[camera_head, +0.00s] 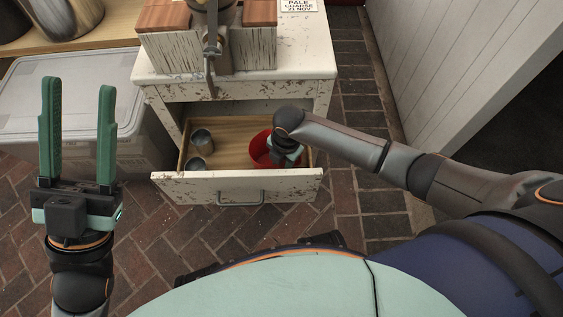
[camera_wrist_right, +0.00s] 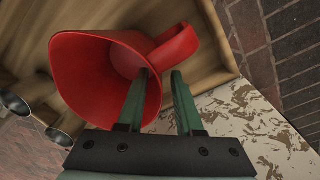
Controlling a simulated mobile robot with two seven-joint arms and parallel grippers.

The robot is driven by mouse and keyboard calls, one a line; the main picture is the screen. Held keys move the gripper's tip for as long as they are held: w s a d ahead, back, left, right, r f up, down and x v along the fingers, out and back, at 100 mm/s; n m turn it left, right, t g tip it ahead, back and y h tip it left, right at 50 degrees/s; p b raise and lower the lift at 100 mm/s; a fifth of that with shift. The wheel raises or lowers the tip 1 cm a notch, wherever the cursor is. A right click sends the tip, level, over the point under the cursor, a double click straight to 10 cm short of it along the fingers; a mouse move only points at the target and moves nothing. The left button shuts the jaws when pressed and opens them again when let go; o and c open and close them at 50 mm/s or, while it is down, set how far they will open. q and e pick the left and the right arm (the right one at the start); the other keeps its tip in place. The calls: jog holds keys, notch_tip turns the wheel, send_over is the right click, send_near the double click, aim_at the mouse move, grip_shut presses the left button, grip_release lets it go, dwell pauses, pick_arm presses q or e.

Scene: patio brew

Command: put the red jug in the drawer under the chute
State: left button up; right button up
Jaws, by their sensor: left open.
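The red jug (camera_head: 262,150) is inside the pulled-out drawer (camera_head: 236,187), at its right end. In the right wrist view the jug (camera_wrist_right: 86,72) shows its wide mouth and its handle (camera_wrist_right: 180,46). My right gripper (camera_head: 285,148) is down at the jug, its fingers mostly hidden in the head view. In the wrist view its green fingers (camera_wrist_right: 160,82) stand apart at the jug's rim and handle side, one overlapping the mouth. Whether they press on the jug is unclear. My left gripper (camera_head: 79,125) is open and empty, left of the drawer.
Two metal cups (camera_head: 202,141) stand in the drawer's left part. The worn white cabinet (camera_head: 304,72) carries wooden blocks and a metal device on top. A lidded translucent bin (camera_head: 62,84) stands to the left. A white slatted panel (camera_head: 440,60) is at the right.

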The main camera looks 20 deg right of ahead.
notch_tip(320, 180, up, 10)
jog(key=p, duration=0.5)
jog(key=w+a+r+m+t+y, duration=0.2)
jog(key=a+r+m+t+y, duration=0.35)
jog(key=a+r, duration=0.25)
notch_tip(320, 180, up, 9)
jog(key=m+t+y, duration=0.3)
jog(key=t, duration=0.2)
pick_arm(q)
jog(key=shift+m, duration=0.4)
jog(key=r, duration=0.5)
jog(key=shift+s+a+r, duration=0.15)
jog(key=shift+a+r, duration=0.1)
jog(key=shift+r, duration=0.1)
pick_arm(e)
jog(key=s+d+r+m+t+y, duration=0.1)
jog(key=s+d+r+t+y, duration=0.1)
jog(key=r, duration=0.6)
jog(key=s+d+r+m+t+y, duration=0.1)
jog(key=s+d+r+t+y, duration=0.1)
jog(key=s+r+t, duration=0.3)
jog(key=s+d+r+m+t+y, duration=0.2)
jog(key=s+d+r+t, duration=0.2)
jog(key=r, duration=0.8)
jog(key=shift+s+d+r, duration=0.2)
jog(key=shift+s+r, duration=0.1)
jog(key=shift+s, duration=0.9)
jog(key=shift+s, duration=0.1)
